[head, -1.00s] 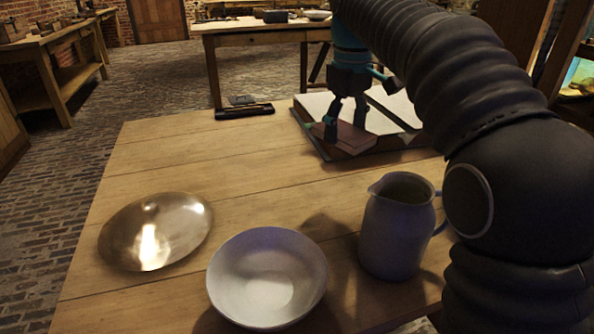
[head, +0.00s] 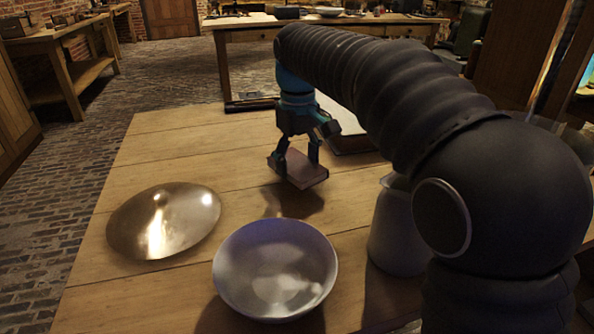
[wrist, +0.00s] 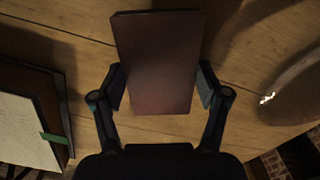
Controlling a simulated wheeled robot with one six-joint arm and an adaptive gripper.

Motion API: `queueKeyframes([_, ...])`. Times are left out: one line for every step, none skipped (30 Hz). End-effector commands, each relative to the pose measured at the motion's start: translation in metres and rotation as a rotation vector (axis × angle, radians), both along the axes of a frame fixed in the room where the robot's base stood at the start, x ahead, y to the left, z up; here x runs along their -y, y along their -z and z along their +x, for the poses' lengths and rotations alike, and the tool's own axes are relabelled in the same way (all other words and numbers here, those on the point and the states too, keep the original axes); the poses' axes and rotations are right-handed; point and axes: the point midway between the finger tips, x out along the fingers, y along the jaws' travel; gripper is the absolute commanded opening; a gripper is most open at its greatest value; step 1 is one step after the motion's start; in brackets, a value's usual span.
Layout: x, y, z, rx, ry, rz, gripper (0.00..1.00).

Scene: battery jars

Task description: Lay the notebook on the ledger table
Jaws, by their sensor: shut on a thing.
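My gripper (head: 298,158) is shut on a small reddish-brown notebook (head: 300,170) and holds it above the wooden table (head: 180,150) in front of me. A shadow falls on the wood below it. In the wrist view the notebook (wrist: 158,62) sits between the two fingers (wrist: 160,90), its cover facing the camera. A large open book (head: 345,130) lies at the back of this table, partly hidden by my arm. Its page edge and a green ribbon show in the wrist view (wrist: 30,125). I cannot tell from the frames which table is the ledger table.
A brass dish (head: 165,222) and a pale bowl (head: 275,268) stand at the front left and middle. A jug (head: 395,230) stands partly behind my arm. A dark pen tray (head: 250,103) lies at the back edge. Another table (head: 255,36) stands beyond.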

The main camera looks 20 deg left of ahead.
Motion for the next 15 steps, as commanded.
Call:
queueKeyframes([0.0, 0.009, -0.001, -0.001, 0.0, -0.001, 0.37])
queueKeyframes([0.0, 0.014, -0.001, -0.002, -0.001, -0.001, 0.37])
queueKeyframes([0.0, 0.019, -0.001, -0.001, -0.001, -0.001, 0.37])
queueKeyframes([0.0, 0.022, 0.0, -0.001, -0.001, -0.001, 0.37])
queueKeyframes([0.0, 0.024, 0.0, -0.001, -0.001, -0.001, 0.37])
queueKeyframes([0.0, 0.025, 0.0, 0.0, -0.001, 0.0, 0.37])
queueKeyframes([0.0, 0.025, 0.0, 0.0, -0.001, 0.0, 0.37])
queueKeyframes([0.0, 0.025, 0.0, 0.001, -0.001, 0.001, 0.37])
queueKeyframes([0.0, 0.025, 0.0, 0.001, -0.001, 0.001, 0.37])
queueKeyframes([0.0, 0.025, 0.0, 0.001, -0.001, 0.001, 0.37])
queueKeyframes([0.0, 0.024, 0.0, 0.001, -0.001, 0.001, 0.37])
queueKeyframes([0.0, 0.024, 0.0, 0.001, -0.001, 0.001, 0.37])
queueKeyframes([0.0, 0.025, 0.0, 0.001, -0.001, 0.001, 0.37])
queueKeyframes([0.0, 0.025, 0.0, 0.0, -0.001, 0.0, 0.37])
queueKeyframes([0.0, 0.027, 0.0, 0.0, 0.0, 0.0, 0.37])
